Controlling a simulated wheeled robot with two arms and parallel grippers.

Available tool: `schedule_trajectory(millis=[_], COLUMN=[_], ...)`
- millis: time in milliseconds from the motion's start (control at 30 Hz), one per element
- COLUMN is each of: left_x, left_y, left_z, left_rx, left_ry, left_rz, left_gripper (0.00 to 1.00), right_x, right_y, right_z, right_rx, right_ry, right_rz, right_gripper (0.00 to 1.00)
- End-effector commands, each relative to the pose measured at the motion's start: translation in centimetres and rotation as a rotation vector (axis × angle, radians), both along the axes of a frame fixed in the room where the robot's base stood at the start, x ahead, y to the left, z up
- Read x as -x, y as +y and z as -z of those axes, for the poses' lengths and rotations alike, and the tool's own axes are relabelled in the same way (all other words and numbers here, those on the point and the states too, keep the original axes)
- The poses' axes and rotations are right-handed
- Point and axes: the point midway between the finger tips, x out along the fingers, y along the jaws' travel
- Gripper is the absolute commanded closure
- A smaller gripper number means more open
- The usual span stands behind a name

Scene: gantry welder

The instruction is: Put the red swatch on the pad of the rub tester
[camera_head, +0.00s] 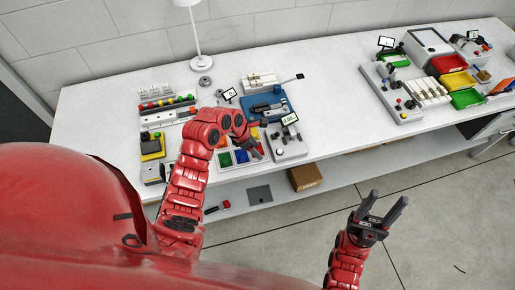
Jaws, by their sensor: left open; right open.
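A shallow white tray (222,171) of coloured swatches lies near the front edge of the bench, with green and blue pieces showing. A small red patch (259,150) at its right side looks like the red swatch, partly hidden by my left gripper. My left gripper (254,143) is open over the tray; whether it touches anything is unclear. Just right of it stands a grey device with a small display (288,152), which may be the rub tester; its pad cannot be made out. My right gripper (385,211) is open and empty, over the floor in front of the bench.
A blue machine (270,106) stands behind the tray. Coloured bins (452,83) are at right. The bench (335,118) is clear in between. A cardboard box (305,177) sits below.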

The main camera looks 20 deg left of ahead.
Motion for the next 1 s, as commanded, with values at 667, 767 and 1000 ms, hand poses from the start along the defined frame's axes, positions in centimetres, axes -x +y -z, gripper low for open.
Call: schedule_trajectory(millis=[667,767,1000], left_x=[-0.13,-0.13,-0.14], left_y=[-0.15,-0.15,-0.15], left_z=[0.86,0.86,0.85], left_rx=[-0.001,-0.002,-0.001], left_ry=[0.000,0.001,0.000], left_rz=[-0.001,-0.001,-0.001], left_gripper=[1.00,1.00,1.00], right_x=[-0.01,-0.01,-0.01], right_y=[0.00,0.00,0.00], right_z=[-0.20,-0.20,-0.19], right_rx=[0.000,0.000,0.000], right_ry=[0.001,0.001,0.001], right_rz=[0.000,0.000,0.000], right_gripper=[0.47,0.47,0.47])
